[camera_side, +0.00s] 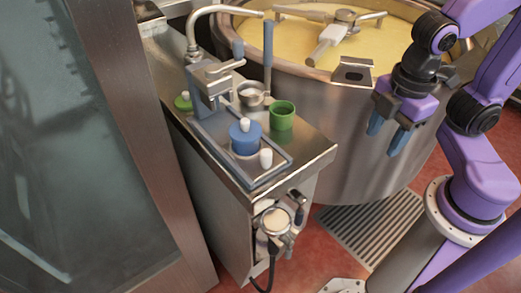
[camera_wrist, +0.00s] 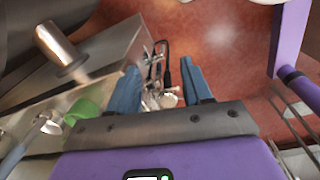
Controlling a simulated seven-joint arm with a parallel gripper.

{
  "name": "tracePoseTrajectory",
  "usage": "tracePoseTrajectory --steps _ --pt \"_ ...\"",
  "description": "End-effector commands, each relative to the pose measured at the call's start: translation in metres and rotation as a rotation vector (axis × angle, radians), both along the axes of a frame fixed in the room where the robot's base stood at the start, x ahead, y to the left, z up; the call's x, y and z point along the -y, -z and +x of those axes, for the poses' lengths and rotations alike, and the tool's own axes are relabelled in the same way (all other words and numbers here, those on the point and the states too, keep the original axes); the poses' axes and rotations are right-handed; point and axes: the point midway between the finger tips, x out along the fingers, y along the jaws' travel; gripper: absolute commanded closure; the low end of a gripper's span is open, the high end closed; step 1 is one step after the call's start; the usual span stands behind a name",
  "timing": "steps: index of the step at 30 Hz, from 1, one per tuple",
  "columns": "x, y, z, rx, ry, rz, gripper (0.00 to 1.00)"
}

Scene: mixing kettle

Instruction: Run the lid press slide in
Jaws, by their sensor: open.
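The lid press (camera_side: 212,84) is a blue-grey upright frame with a lever on the steel counter. Its low slide track (camera_side: 268,178) runs from the press toward the counter's front edge. A blue pot (camera_side: 245,142) with a white knob on top sits on the track, forward of the press head. A small white knob (camera_side: 266,158) stands at the track's front end. My gripper (camera_side: 388,134) hangs right of the counter, in front of the kettle, apart from the press. Its blue fingers are open and empty, also in the wrist view (camera_wrist: 161,88). The press is not clearly seen there.
A green cup (camera_side: 282,116) and a small metal bowl (camera_side: 251,95) stand beside the track; the cup also shows in the wrist view (camera_wrist: 84,111). The big kettle (camera_side: 345,135) stands behind. A valve (camera_side: 276,222) juts from the counter's front. A floor grate (camera_side: 375,228) lies below.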

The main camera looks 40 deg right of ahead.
Motion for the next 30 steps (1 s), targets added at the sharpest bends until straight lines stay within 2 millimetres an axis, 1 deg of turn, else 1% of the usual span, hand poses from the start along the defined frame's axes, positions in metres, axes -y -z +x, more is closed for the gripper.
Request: tracePoseTrajectory --steps 1,3,9,13,18,21,24,27,30 --pt "-0.014 -0.007 0.009 0.018 -0.106 -0.01 0.51" --pt "-0.031 -0.018 0.02 0.044 -0.259 -0.032 0.51" --pt "-0.08 -0.048 0.045 0.111 -0.68 -0.112 0.51" --pt "-0.113 -0.069 0.055 0.151 -0.94 -0.176 0.51" --pt "-0.155 -0.097 0.061 0.196 -1.257 -0.274 0.51" --pt "-0.174 -0.11 0.061 0.21 -1.404 -0.328 0.51" --pt "-0.187 -0.12 0.06 0.22 -1.506 -0.368 0.51" --pt "-0.194 -0.126 0.059 0.223 -1.565 -0.392 0.51" --pt "-0.196 -0.126 0.06 0.223 -1.588 -0.404 0.51"
